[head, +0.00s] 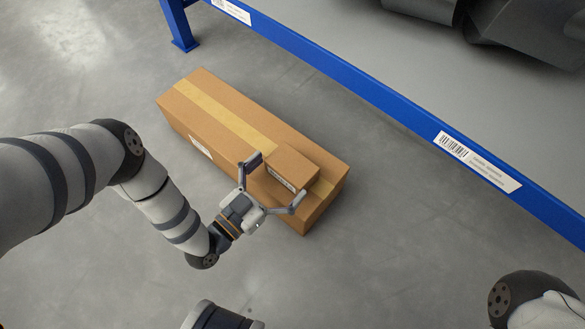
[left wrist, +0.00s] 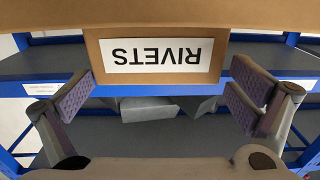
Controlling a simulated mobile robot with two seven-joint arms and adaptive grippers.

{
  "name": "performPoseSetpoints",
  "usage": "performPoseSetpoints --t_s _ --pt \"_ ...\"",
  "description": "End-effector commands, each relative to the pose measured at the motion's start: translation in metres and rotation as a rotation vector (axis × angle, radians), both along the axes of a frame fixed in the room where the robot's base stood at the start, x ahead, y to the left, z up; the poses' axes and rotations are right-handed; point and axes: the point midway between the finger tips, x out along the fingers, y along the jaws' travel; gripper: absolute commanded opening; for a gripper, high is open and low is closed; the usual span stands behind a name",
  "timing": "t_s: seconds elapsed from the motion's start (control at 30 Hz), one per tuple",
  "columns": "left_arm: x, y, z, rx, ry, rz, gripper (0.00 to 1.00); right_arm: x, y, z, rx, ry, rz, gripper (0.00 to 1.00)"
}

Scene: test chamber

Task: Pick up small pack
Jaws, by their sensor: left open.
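The small pack (head: 294,166) is a small brown carton on top of the near right end of a long brown box (head: 222,110). In the left wrist view the small pack (left wrist: 160,74) shows a white label reading RIVETS, upside down. My left gripper (head: 276,181) is open, its fingers spread at either side of the pack's labelled face. In the left wrist view the fingers (left wrist: 163,103) stand apart from the pack, with gaps on both sides. The pack's far side is hidden.
The long box, taped along its top, lies on a grey concrete floor (head: 390,255). A rack with a blue beam (head: 400,106) and a grey shelf runs behind it, with dark objects (head: 530,35) on the shelf. Floor is clear right of the box.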

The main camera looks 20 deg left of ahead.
Motion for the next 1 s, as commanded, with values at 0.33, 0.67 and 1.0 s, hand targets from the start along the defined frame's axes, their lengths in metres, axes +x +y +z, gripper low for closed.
performPoseSetpoints --t_s 0.33,0.67,1.0 --pt "0.037 -0.014 0.004 -0.001 0.001 0.000 1.00 0.002 0.002 -0.011 0.005 -0.003 0.002 0.40" --pt "0.036 -0.014 0.004 -0.001 0.001 0.000 0.52 0.002 0.002 -0.011 0.005 -0.003 0.002 0.40" --pt "0.036 -0.014 0.012 -0.002 0.001 -0.001 0.52 0.001 0.002 -0.008 0.004 -0.002 0.002 0.40"
